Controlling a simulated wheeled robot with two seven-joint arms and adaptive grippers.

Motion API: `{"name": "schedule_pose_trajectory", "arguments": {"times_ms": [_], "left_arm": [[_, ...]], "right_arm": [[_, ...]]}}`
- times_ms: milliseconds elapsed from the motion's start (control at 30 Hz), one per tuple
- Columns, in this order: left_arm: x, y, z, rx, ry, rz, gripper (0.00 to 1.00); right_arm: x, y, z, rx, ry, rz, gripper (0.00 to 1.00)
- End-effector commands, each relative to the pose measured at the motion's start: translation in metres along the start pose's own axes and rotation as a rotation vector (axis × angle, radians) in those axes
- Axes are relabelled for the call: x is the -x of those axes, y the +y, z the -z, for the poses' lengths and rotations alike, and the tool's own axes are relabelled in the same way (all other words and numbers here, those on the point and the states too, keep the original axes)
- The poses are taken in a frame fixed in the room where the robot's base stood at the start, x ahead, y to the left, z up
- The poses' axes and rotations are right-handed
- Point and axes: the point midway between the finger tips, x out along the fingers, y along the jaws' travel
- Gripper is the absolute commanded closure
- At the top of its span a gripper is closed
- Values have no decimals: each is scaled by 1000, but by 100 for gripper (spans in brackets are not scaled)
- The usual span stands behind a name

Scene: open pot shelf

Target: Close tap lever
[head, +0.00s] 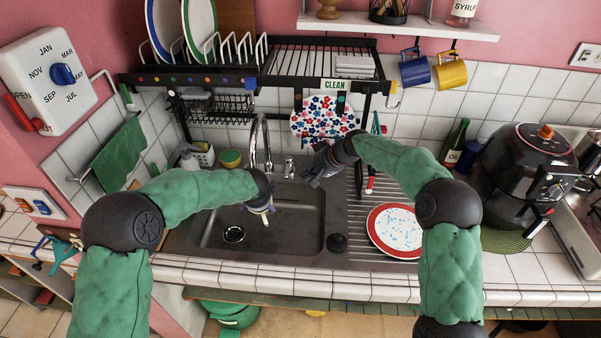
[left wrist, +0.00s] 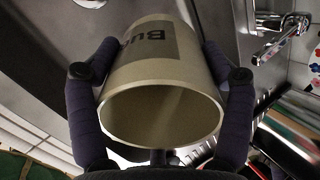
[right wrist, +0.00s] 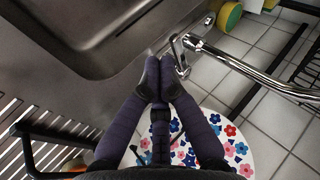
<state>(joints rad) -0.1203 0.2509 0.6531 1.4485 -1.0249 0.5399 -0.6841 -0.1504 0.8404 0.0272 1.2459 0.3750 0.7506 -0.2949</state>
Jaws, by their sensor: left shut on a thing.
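The tap (head: 262,140) is a chrome swan-neck behind the sink (head: 290,222). Its lever (head: 289,166) stands beside its base; in the right wrist view the lever (right wrist: 179,57) is just right of my fingertips. My right gripper (right wrist: 158,78) has its fingers together, with nothing seen between them; I cannot tell whether they touch the lever. It is right of the lever in the head view (head: 318,170). My left gripper (left wrist: 158,72) is shut around a cream cup (left wrist: 160,115) with a dark printed label, above the basin. I see no water stream.
A red-rimmed plate (head: 394,230) lies on the right drainer. A flowered board (right wrist: 225,143) hangs below the dish rack (head: 300,62), close to my right gripper. A yellow-green sponge (head: 230,158) is behind the sink. A black cooker (head: 525,165) stands at the right.

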Motion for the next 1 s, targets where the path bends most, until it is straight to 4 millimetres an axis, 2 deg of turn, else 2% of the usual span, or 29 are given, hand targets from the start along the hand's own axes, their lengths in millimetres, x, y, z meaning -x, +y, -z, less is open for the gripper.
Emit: {"name": "schedule_pose_trajectory", "arguments": {"times_ms": [33, 200, 400, 733, 1000], "left_arm": [[0, -1, 0, 0, 0, 2, 76], [1, -1, 0, 0, 0, 2, 76], [1, -1, 0, 0, 0, 2, 76], [1, -1, 0, 0, 0, 2, 76], [1, -1, 0, 0, 0, 2, 76]], "right_arm": [[-6, 2, -10, -26, -19, 39, 100], [-19, 0, -35, -112, -50, 200, 100], [-25, -2, -51, -219, -30, 385, 100], [-22, 14, -51, -412, 139, 637, 100], [-11, 55, -39, -573, 375, 743, 100]]}}
